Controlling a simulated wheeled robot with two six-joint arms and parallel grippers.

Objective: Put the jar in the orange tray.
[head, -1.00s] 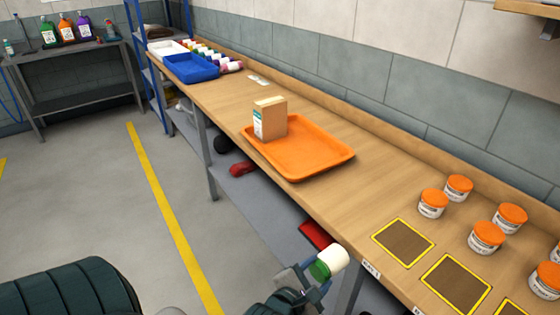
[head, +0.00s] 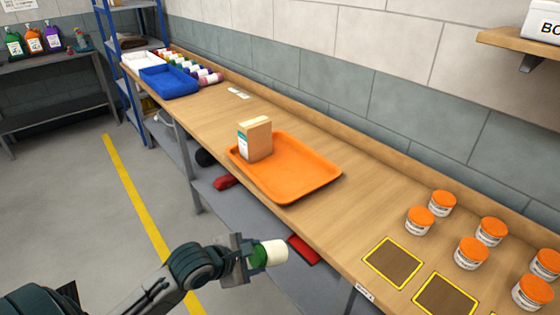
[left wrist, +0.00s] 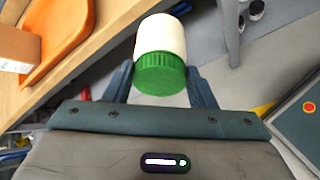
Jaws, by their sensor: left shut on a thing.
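My left gripper (head: 248,257) is shut on a white jar (head: 271,253) with a green lid. It holds the jar on its side, in front of the workbench edge and apart from the tray. In the left wrist view the jar (left wrist: 163,37) is between the fingers (left wrist: 160,85), green lid toward the gripper. The orange tray (head: 290,188) lies on the bench, beyond and above the jar in the head view. It also shows at the upper left of the left wrist view (left wrist: 68,30). My right gripper is not in view.
A tan box (head: 255,138) stands in the tray's far left part. Several orange-lidded jars (head: 471,252) stand at the right of the bench near yellow-edged brown squares (head: 393,262). A blue bin (head: 168,82) is at the far end. The tray's near right part is empty.

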